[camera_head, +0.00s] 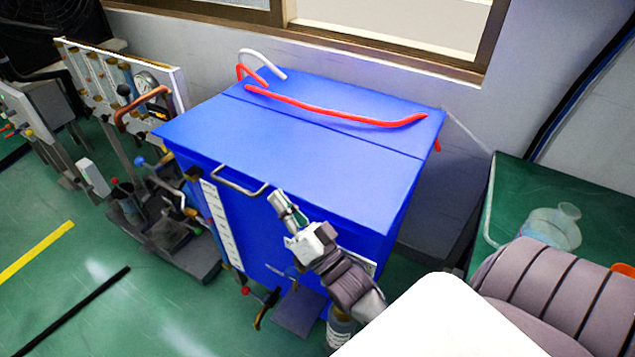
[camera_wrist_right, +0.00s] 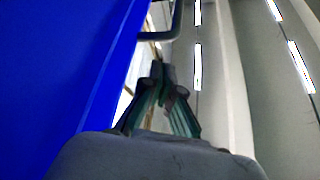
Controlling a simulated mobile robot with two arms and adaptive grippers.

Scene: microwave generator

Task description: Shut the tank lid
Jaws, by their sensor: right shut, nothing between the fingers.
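The blue tank (camera_head: 250,225) stands against the wall. Its lid (camera_head: 300,150) lies flat over the top, and I see no clear gap at the front edge. A grey bar handle (camera_head: 240,184) sits on the lid's front edge. My right gripper (camera_head: 280,199) is shut and empty at the tank's front, just right of the handle and near the lid's edge. In the right wrist view the closed fingers (camera_wrist_right: 161,72) point up toward the handle (camera_wrist_right: 172,24), with a blue face on the left. Whether they touch is unclear. My left gripper is not in view.
A red hose (camera_head: 340,111) lies across the back of the tank top. A gauge panel and pipe stand (camera_head: 150,215) are left of the tank. A green table (camera_head: 530,195) with a clear flask (camera_head: 553,226) is at right. Open floor lies at lower left.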

